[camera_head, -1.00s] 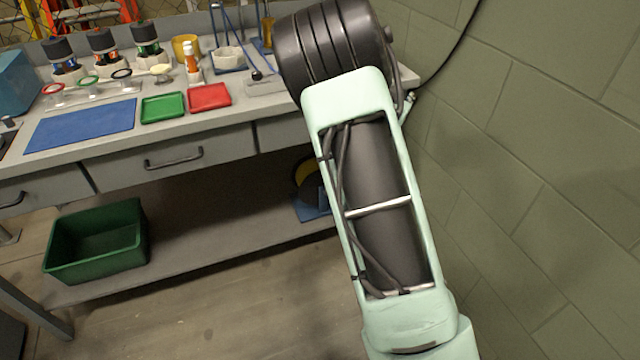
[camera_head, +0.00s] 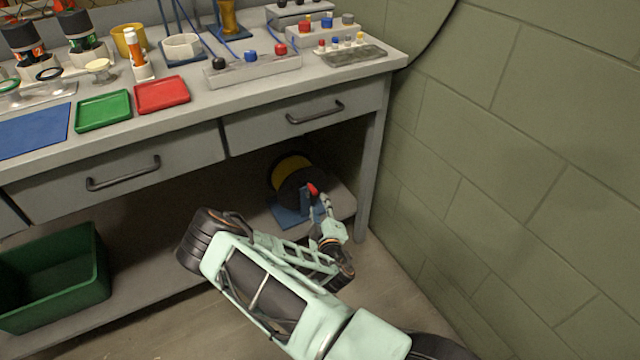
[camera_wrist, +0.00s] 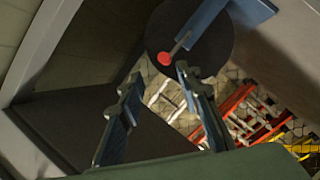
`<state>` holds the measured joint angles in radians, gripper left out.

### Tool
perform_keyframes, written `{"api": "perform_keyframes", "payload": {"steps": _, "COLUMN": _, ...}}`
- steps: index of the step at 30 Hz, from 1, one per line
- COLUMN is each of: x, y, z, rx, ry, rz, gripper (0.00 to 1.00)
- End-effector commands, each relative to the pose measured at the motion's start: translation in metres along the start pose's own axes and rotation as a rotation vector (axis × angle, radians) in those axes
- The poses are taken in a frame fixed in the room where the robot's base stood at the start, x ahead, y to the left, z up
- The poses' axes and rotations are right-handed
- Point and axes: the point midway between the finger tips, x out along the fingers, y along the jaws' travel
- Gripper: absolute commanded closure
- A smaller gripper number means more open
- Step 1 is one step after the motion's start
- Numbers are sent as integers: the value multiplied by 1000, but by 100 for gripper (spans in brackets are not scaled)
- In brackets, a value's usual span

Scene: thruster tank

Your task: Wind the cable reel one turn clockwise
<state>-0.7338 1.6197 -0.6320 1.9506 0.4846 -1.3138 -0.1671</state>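The cable reel (camera_head: 291,174) stands on the lower shelf under the bench, a dark disc with a yellow part behind it and a blue stand (camera_head: 284,214). Its red crank knob (camera_head: 313,188) faces my arm. In the wrist view the dark disc (camera_wrist: 215,60) fills the top centre, with the red knob (camera_wrist: 164,58) on a thin crank arm. My gripper (camera_wrist: 159,80) is open, its two blue-grey fingers apart, with the knob just beyond and between the tips. I cannot tell any contact. In the head view my gripper (camera_head: 318,203) is small and close to the knob.
The bench drawer (camera_head: 300,115) is above the reel, and a bench leg (camera_head: 372,165) and block wall (camera_head: 500,170) are to its right. A green bin (camera_head: 55,275) sits on the shelf at left. Trays and coloured knobs are on the bench top.

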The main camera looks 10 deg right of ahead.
Motion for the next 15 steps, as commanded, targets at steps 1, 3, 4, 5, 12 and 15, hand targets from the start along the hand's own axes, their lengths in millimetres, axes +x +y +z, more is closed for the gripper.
{"api": "perform_keyframes", "payload": {"steps": 1, "x": -2, "y": -5, "z": -4, "rx": -42, "ry": 16, "rz": -11, "gripper": 68}}
{"api": "perform_keyframes", "payload": {"steps": 3, "x": -2, "y": -9, "z": -6, "rx": -76, "ry": 27, "rz": -17, "gripper": 68}}
{"api": "perform_keyframes", "payload": {"steps": 4, "x": -2, "y": -10, "z": -6, "rx": -84, "ry": 29, "rz": -18, "gripper": 68}}
{"api": "perform_keyframes", "payload": {"steps": 5, "x": 0, "y": -11, "z": -7, "rx": -88, "ry": 31, "rz": -18, "gripper": 68}}
{"api": "perform_keyframes", "payload": {"steps": 12, "x": 36, "y": -13, "z": -7, "rx": -86, "ry": 33, "rz": -15, "gripper": 68}}
{"api": "perform_keyframes", "payload": {"steps": 15, "x": 56, "y": -13, "z": -7, "rx": -86, "ry": 32, "rz": -16, "gripper": 68}}
